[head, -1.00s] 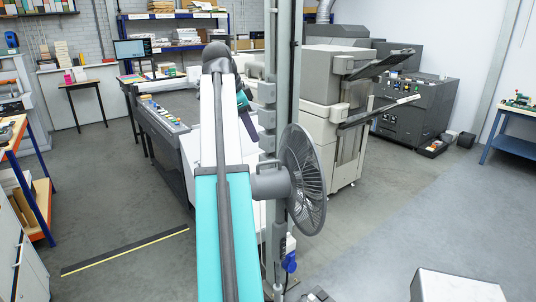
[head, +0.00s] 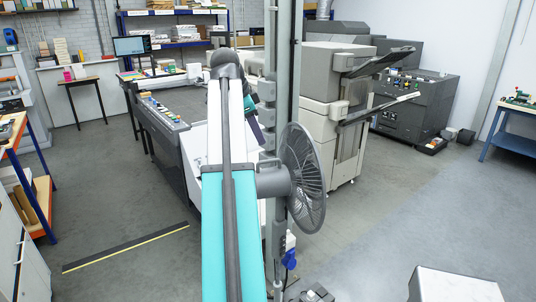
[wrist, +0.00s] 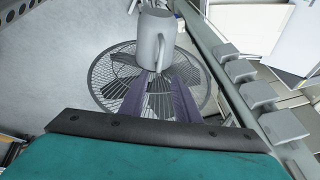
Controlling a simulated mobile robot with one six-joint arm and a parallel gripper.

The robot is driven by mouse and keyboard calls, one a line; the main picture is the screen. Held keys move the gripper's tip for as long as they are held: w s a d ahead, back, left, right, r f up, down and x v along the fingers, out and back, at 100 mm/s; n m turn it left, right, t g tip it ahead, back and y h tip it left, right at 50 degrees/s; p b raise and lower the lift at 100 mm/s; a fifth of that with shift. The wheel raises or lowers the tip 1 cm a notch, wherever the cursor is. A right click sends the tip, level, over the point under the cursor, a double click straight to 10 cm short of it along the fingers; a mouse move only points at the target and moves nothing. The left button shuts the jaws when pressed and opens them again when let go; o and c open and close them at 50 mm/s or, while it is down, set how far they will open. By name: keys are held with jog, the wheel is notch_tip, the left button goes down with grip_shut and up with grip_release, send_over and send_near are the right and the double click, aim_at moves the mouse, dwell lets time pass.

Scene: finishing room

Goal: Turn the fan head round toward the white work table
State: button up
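The grey fan head (head: 303,178) is mounted on an upright post (head: 281,225), its round wire grille facing right in the head view. Its grey motor housing (head: 271,181) sticks out to the left. In the wrist view the grille (wrist: 103,78) lies below the motor housing (wrist: 153,38). My gripper (wrist: 160,76) has two purple fingers with a gap between them, their tips near the housing's lower end. I cannot tell whether they touch it. A white-topped block, perhaps the white work table (head: 455,287), stands at the bottom right.
A large grey printing machine (head: 335,100) stands behind the post. A long console (head: 160,125) lies behind my arm.

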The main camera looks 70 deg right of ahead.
aim_at(268, 161)
jog(key=shift+p+x, duration=1.45)
jog(key=shift+x, duration=3.85)
grip_shut()
